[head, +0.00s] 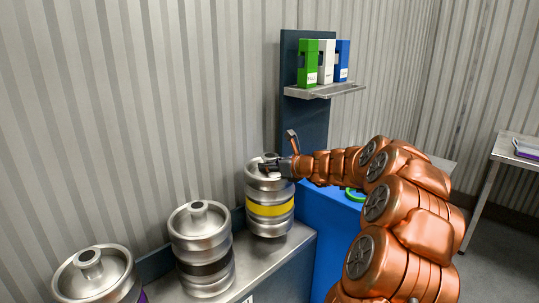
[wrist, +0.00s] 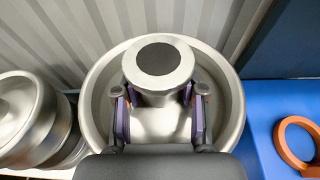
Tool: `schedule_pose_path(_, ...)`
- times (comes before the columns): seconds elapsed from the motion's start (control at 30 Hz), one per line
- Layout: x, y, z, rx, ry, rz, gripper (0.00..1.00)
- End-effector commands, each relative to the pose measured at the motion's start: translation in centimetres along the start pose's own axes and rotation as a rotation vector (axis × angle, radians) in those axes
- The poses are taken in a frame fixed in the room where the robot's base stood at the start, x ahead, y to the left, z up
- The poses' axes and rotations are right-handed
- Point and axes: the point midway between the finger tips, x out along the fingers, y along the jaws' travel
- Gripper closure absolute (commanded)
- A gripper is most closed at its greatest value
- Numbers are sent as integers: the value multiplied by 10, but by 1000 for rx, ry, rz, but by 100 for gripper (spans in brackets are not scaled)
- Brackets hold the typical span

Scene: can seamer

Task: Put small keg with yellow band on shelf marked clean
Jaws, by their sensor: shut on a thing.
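The small steel keg with the yellow band (head: 270,210) stands upright at the right end of a grey metal shelf (head: 288,253). I cannot tell whether its base touches the shelf. My gripper (head: 270,167) is at the keg's top. In the wrist view my gripper (wrist: 159,100) has its fingers on both sides of the central neck, shut on it, inside the round rim of the keg (wrist: 236,100). The yellow band is hidden in that view. No readable "clean" mark shows; a small white label (head: 248,299) at the shelf front is cut off.
A black-banded keg (head: 203,255) and a purple-banded keg (head: 97,278) stand to the left. A blue surface (head: 325,205) lies right, with an orange ring (wrist: 296,140). A wall rack (head: 325,91) holds green, white and blue boxes. The corrugated wall is close behind.

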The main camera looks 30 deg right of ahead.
Motion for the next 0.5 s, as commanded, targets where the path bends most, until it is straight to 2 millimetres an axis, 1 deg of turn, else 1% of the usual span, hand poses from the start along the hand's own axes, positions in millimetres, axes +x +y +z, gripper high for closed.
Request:
schedule_pose_path(0.27, 4, -1, -12, 0, -5, -2, 100)
schedule_pose_path(0.5, 12, -1, -40, 1, -3, -2, 100)
